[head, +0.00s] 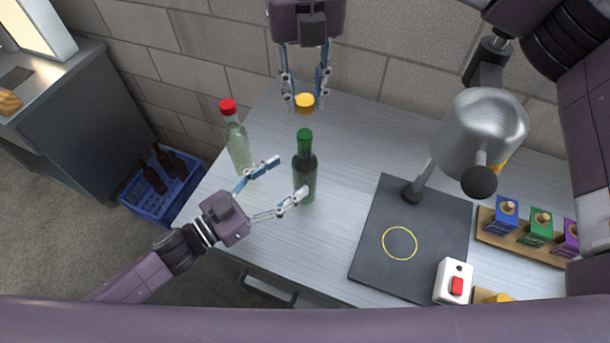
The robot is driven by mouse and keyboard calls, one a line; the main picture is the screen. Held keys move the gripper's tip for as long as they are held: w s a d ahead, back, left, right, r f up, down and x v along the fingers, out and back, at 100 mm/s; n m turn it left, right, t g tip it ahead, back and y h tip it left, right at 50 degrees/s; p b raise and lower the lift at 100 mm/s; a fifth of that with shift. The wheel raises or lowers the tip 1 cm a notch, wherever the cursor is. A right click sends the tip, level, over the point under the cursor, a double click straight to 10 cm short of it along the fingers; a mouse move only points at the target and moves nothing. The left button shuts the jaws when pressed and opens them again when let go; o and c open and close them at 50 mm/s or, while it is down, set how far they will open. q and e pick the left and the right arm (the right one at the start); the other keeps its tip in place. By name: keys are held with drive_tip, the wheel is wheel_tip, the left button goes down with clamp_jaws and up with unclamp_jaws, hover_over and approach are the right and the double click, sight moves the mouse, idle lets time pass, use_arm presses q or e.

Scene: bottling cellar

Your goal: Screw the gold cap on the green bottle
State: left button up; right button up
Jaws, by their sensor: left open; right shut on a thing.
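The green bottle (305,173) stands upright on the workbench, with no cap visible on its neck. My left gripper (279,188) is open at the bottle's lower body, its fingers spread at the left and front of it. From this view I cannot tell whether the fingers touch the glass. The gold cap (305,102) is held in my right gripper (305,99), which points down from the top of the view. The cap appears just beyond and above the bottle's mouth in the picture, apart from it.
A clear bottle with a red cap (237,142) stands close left of the green bottle. A blue crate (155,206) is on the floor.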

use_arm(q)
drive_tip(key=x, duration=0.5)
drive_tip(key=shift+w+d, duration=0.2)
drive_tip(key=shift+d, duration=0.1)
clamp_jaws()
use_arm(e)
hover_over(304, 134)
drive_tip(key=shift+f, duration=2.45)
